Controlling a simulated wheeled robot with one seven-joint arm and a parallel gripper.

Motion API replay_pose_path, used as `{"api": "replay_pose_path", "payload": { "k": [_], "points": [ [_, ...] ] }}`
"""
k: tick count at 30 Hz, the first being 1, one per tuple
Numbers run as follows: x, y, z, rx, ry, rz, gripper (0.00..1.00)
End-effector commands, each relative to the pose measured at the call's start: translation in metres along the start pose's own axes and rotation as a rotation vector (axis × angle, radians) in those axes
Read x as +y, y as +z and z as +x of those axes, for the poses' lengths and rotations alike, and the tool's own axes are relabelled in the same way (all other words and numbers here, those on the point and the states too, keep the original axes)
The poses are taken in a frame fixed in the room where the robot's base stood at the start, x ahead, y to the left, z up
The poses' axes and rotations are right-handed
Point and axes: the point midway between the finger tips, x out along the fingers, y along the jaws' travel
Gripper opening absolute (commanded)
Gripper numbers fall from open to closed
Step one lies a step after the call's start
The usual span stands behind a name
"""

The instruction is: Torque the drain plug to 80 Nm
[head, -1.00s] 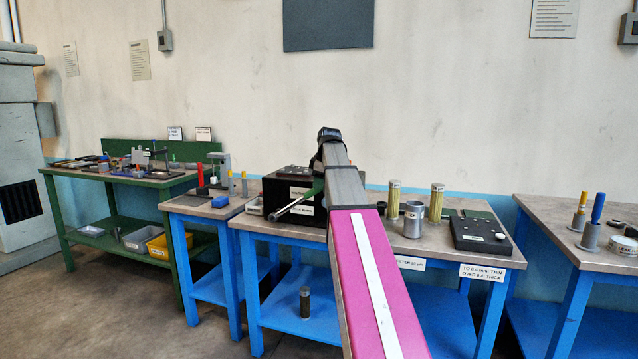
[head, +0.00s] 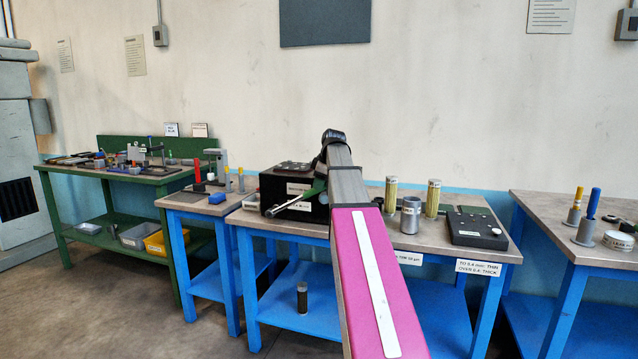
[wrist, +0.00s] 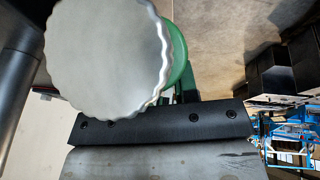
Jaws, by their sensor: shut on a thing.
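My gripper (head: 319,184) is at the far end of my arm, in front of the black box on the middle blue bench, and is largely hidden by the arm. It is shut on a wrench-like tool (head: 290,206) with a green grip and a bright metal rod, which points left and slightly down across the box's front. In the wrist view, a silver scalloped round end (wrist: 105,58) fills the upper left, with a green part (wrist: 179,62) behind it. The black box (head: 272,190) carries white labels. I cannot make out the drain plug or any torque reading.
On the middle bench, a grey metal cup (head: 411,217), two yellowish cylinders (head: 391,196) and a black plate (head: 475,229) stand to the right. A dark cylinder (head: 302,297) stands on its lower shelf. A green bench (head: 120,175) is at left, another blue bench (head: 560,225) at right.

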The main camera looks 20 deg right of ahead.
Motion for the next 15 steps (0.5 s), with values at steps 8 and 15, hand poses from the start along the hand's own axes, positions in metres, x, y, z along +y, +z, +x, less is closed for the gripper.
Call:
{"api": "replay_pose_path", "payload": {
  "k": [8, 15],
  "points": [
    [0.0003, -0.0003, -0.0001, 0.006, 0.002, 0.0, 0.0],
    [-0.0011, 0.0042, 0.0033, 0.025, 0.005, 0.003, 0.0]
  ]
}}
